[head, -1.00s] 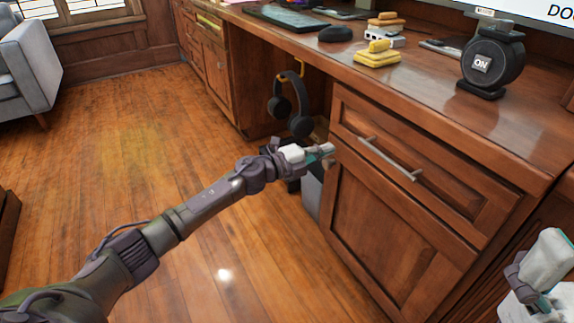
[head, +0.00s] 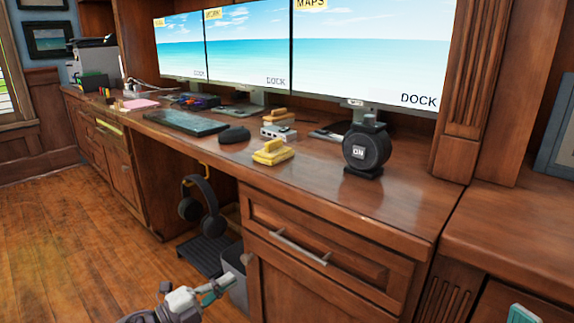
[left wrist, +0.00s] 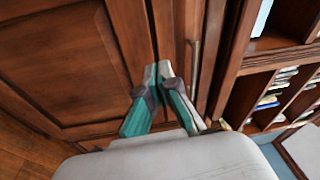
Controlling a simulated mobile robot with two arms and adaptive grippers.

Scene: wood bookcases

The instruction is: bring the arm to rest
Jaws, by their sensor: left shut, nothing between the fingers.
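My left gripper (head: 222,286) shows at the bottom of the head view, in front of the grey bin beside the desk's drawer cabinet. It is shut and empty. In the left wrist view its teal fingers (left wrist: 158,74) meet at the tips, with wooden cabinet panels (left wrist: 80,60) behind them. Only a teal piece of my right gripper (head: 525,313) shows at the lower right edge of the head view; whether it is open or shut is hidden.
A wooden desk (head: 330,205) fills the middle, with monitors, a keyboard (head: 186,122) and a black round device (head: 366,150) on top. Headphones (head: 205,205) hang under it above the grey bin (head: 237,285). A drawer handle (head: 298,246) sticks out. Floor at left is clear.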

